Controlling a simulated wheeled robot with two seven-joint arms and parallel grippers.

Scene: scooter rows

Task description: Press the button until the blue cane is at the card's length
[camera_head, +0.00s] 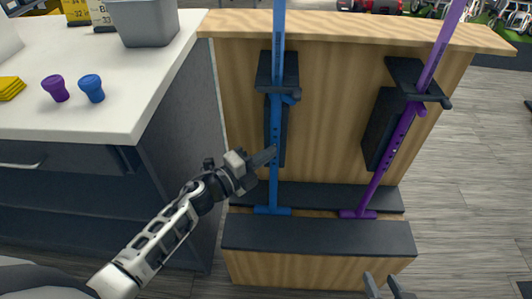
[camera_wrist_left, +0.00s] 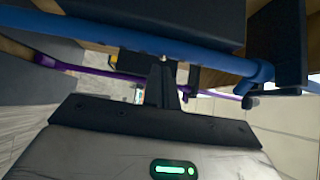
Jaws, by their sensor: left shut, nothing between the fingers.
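The blue cane (camera_head: 275,125) stands upright in the left place of the wooden rack. In the left wrist view its tube (camera_wrist_left: 130,38) crosses the top of the picture. My left gripper (camera_head: 268,154) is shut and empty, its tips at the lower tube of the blue cane. In the left wrist view the closed fingertips (camera_wrist_left: 163,70) end at a small pale spot on the tube, maybe the button. I cannot tell if they press it. Yellow-and-black cards (camera_head: 77,11) stand at the top left, their print partly cut off. My right gripper (camera_head: 384,286) is open and empty at the bottom edge.
A purple cane (camera_head: 400,140) stands in the rack's right place. The wooden rack (camera_head: 330,70) has black holders and a black front step (camera_head: 320,237). The white counter (camera_head: 130,85) at left bears a grey bin (camera_head: 143,22) and purple and blue stoppers. Floor at right is clear.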

